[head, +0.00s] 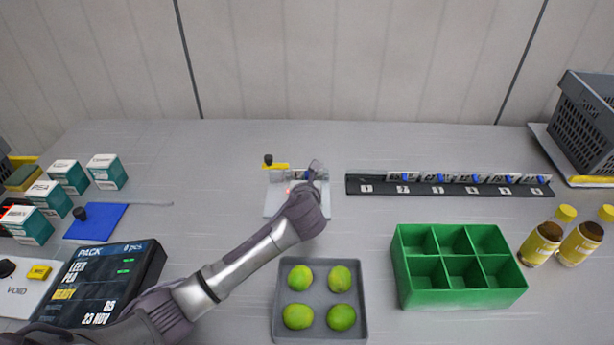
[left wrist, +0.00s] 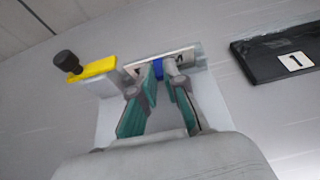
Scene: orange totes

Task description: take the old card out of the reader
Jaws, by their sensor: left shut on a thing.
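The reader (head: 277,204) is a pale plate with a raised back part and a yellow lever with a black knob (head: 268,160), standing at the middle of the table. It also shows in the left wrist view (left wrist: 105,122). The old card (left wrist: 145,70) is whitish with dark marks and a blue tab (left wrist: 158,68); it stands upright at the reader's back part. My left gripper (left wrist: 166,72) is shut on the card at its blue tab. In the head view my left gripper (head: 315,172) hides part of the reader and card. My right gripper is not in view.
A black rack (head: 450,189) with numbered slots and several blue-tabbed cards lies right of the reader. A grey tray (head: 319,338) of limes and a green divided box (head: 460,298) are in front. Bottles (head: 545,243) stand at right; boxes (head: 107,172) and a display (head: 105,280) at left.

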